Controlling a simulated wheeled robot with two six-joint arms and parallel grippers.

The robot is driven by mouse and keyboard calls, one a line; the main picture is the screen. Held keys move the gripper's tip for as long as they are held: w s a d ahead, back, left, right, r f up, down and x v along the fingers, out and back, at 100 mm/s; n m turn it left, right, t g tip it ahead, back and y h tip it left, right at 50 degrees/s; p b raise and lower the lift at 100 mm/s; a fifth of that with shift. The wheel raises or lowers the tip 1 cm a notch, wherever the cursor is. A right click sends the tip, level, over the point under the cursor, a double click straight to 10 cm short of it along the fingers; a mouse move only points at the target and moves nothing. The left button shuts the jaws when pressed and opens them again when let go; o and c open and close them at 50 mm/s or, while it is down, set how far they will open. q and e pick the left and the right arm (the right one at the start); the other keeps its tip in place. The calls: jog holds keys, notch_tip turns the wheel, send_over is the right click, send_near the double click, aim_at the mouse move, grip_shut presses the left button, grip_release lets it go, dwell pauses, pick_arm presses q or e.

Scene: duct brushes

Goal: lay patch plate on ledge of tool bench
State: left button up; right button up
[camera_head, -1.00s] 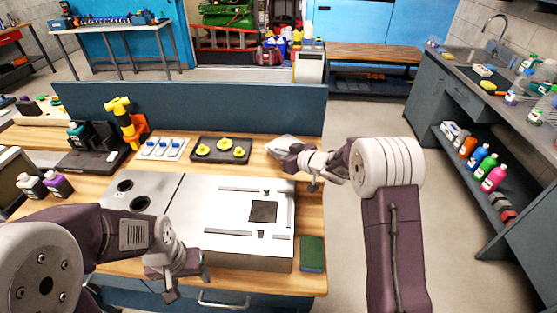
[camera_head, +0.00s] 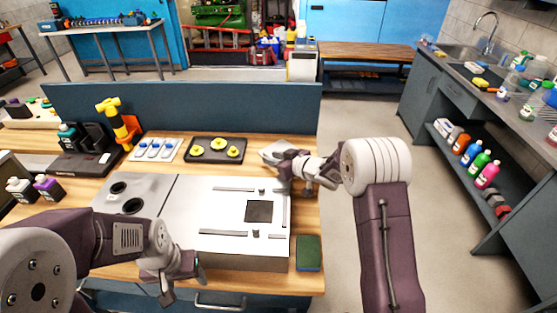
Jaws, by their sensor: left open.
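A flat light-grey plate (camera_head: 270,151), which looks like the patch plate, is at the back right of the wooden workbench (camera_head: 311,222). My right gripper (camera_head: 286,168) is at the plate's right end and hides part of it. I cannot tell whether its fingers are closed on the plate or only beside it. My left gripper (camera_head: 184,287) is open and empty over the bench's front edge, in front of the metal duct box (camera_head: 190,200). The box has a dark square (camera_head: 259,211) on top. I cannot tell which surface is the tool bench's ledge.
A black tray (camera_head: 240,142) with yellow round parts and a white tray (camera_head: 147,158) stand behind the box. A green sponge-like block (camera_head: 309,252) lies at the front right. A blue-grey panel (camera_head: 200,108) closes the bench's back. Open floor (camera_head: 345,110) lies to the right.

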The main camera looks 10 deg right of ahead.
jog(key=v, duration=1.2)
jog(key=shift+d, duration=0.1)
